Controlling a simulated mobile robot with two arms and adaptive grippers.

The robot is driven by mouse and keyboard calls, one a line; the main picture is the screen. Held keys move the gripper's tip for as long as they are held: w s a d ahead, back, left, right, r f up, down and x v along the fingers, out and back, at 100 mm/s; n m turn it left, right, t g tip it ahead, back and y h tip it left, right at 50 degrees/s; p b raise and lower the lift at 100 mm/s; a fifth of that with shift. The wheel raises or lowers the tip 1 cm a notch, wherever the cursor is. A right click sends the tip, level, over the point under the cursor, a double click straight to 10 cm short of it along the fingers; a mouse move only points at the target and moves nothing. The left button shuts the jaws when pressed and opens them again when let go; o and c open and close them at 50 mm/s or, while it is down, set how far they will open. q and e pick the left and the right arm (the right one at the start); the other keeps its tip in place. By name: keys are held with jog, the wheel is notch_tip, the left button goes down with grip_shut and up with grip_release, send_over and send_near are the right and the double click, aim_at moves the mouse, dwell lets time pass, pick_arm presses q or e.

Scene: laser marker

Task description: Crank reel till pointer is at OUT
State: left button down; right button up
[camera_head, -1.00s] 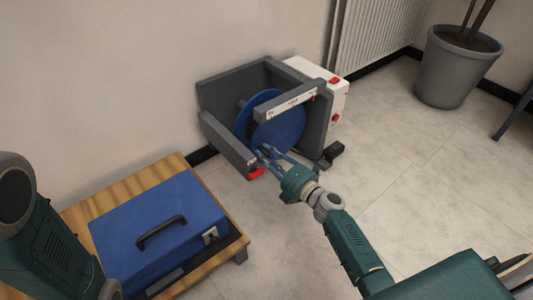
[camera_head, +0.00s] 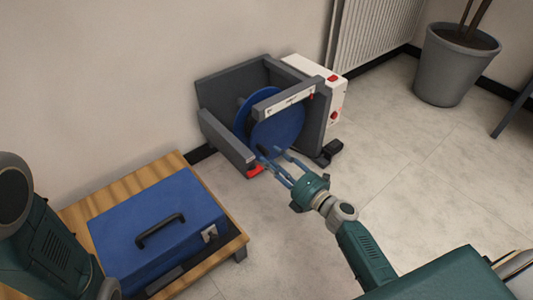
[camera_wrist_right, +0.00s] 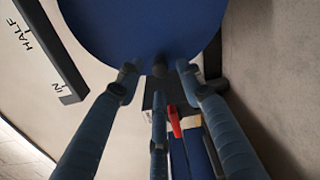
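The reel is a blue disc (camera_head: 280,125) in a dark grey frame (camera_head: 225,137) on the floor by the wall. A pale scale strip (camera_head: 285,101) runs across the front bar; the right wrist view reads HALF and IN on the bar (camera_wrist_right: 45,50). A small red mark, perhaps the pointer, shows near the strip's right end; its exact reading is too small to tell. My right gripper (camera_head: 274,155) is open and empty at the disc's lower front. A dark round knob (camera_wrist_right: 159,68) shows between its fingertips in the right wrist view. My left gripper is out of view.
A red part (camera_head: 254,170) sits at the frame's lower front corner. A white box with red buttons (camera_head: 325,91) stands behind the frame. A blue case (camera_head: 158,230) lies on a wooden table (camera_head: 88,205) at left. A potted plant (camera_head: 452,70) stands at right; the floor between is clear.

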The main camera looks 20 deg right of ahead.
jog(key=v, duration=0.7)
jog(key=shift+r, duration=0.1)
